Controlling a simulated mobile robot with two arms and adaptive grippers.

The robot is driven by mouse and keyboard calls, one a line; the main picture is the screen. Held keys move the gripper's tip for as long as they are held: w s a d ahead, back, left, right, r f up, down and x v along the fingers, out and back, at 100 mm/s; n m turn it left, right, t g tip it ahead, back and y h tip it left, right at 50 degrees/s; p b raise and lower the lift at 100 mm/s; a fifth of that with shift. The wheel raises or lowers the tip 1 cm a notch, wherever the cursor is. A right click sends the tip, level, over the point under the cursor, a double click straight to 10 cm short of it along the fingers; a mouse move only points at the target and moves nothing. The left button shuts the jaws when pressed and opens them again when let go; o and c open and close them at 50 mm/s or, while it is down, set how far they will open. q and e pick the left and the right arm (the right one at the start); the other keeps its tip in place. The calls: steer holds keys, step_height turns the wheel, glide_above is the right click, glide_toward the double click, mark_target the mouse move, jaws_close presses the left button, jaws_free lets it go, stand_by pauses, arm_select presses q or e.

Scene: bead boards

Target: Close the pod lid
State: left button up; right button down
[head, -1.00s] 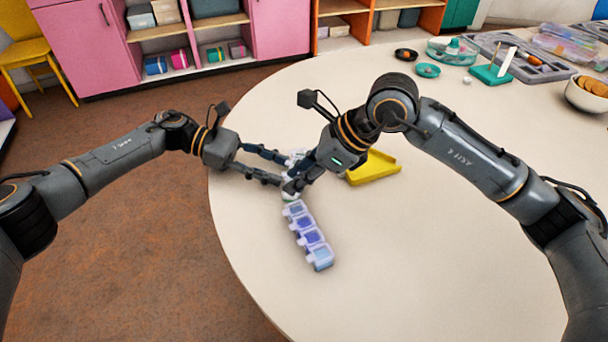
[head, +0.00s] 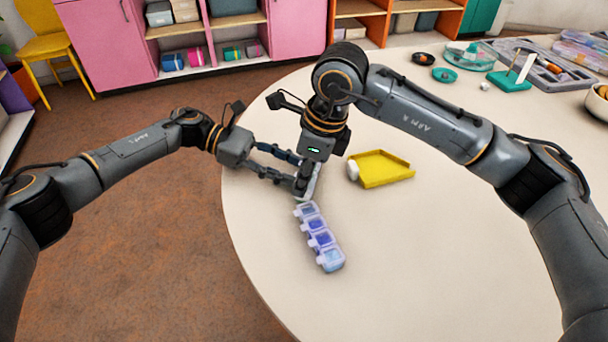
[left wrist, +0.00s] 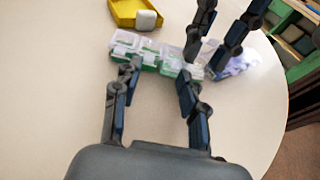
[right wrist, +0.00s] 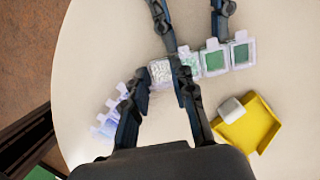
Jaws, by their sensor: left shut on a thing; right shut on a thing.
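A strip of pods lies on the table, with purple-blue pods (head: 320,240) nearest me. In the right wrist view it runs on through a pod of white beads (right wrist: 160,71) to green-filled pods (right wrist: 214,60). My left gripper (left wrist: 157,70) is shut on the strip at its green part, one finger on each side. My right gripper (right wrist: 157,68) is shut on the strip around the white-bead pod. In the head view both grippers meet at the strip's far part and hide most of it. I cannot tell how the lid there stands.
A yellow tray (head: 385,180) with a white block (head: 353,170) at its side lies right of the strip. Teal dishes (head: 445,75), a teal stand (head: 509,82) and bead trays lie at the far right.

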steer(key=shift+f, duration=0.1)
steer(key=c, duration=1)
jaws_free()
steer(key=shift+c, duration=0.2)
steer(key=v, duration=1.2)
steer(key=shift+d, duration=0.15)
